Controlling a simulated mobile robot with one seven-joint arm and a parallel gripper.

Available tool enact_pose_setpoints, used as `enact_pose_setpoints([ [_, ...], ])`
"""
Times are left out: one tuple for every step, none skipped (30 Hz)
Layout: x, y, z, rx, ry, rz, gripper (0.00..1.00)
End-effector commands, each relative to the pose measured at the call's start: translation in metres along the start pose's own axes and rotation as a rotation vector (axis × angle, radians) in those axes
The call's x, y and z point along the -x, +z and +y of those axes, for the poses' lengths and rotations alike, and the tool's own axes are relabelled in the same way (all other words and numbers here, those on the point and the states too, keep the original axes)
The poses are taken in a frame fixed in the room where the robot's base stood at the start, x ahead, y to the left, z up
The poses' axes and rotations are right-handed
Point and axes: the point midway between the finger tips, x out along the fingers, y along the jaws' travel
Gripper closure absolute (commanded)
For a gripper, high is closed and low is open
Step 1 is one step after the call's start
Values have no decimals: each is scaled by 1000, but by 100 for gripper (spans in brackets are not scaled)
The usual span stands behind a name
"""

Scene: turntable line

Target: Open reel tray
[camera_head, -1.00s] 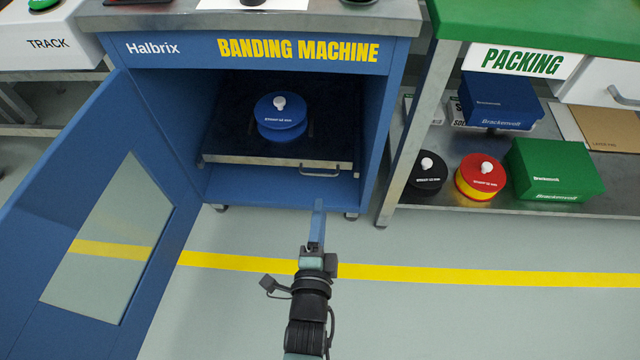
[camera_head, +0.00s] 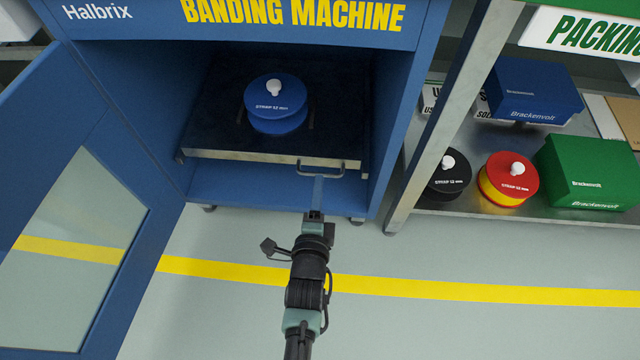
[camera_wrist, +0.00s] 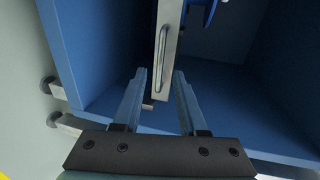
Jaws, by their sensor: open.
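The reel tray (camera_head: 240,154) is a dark shelf with a metal front edge inside the blue banding machine (camera_head: 412,60). Its bar handle (camera_head: 322,162) is at the right of the front edge. A blue strap reel (camera_head: 275,105) with a white knob sits on the tray. My gripper (camera_head: 318,182) is just in front of and below the handle in the head view. In the wrist view, the two fingers of my gripper (camera_wrist: 157,84) are apart, with the handle (camera_wrist: 163,60) lying just beyond and between their tips. I cannot tell whether they touch it.
The machine's blue door (camera_head: 85,190) stands open at the left. A metal post (camera_head: 455,110) of the packing bench is at the right. Its lower shelf holds a black reel (camera_head: 447,178), a red and yellow reel (camera_head: 508,180) and boxes. The floor in front is clear.

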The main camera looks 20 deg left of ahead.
Motion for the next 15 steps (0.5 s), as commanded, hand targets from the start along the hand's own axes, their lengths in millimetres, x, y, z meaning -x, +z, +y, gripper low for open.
enact_pose_setpoints([
  [-11,-2,6,0,-3,3,58],
  [-16,-2,5,1,-3,3,58],
  [-20,-2,5,1,-3,2,58],
  [-22,-1,6,1,-1,1,58],
  [-25,0,5,1,-1,0,58],
  [-28,0,5,1,-2,0,58],
  [-30,-1,4,1,-1,0,58],
  [-32,0,4,1,-1,-1,58],
  [-34,0,3,1,-1,-1,58],
  [-35,0,3,1,-1,-1,58],
  [-36,-1,2,1,-1,0,58],
  [-37,-1,2,1,0,0,58],
  [-38,-1,2,1,0,0,58],
  [-39,0,1,1,0,0,58],
  [-39,0,1,1,0,0,58],
])
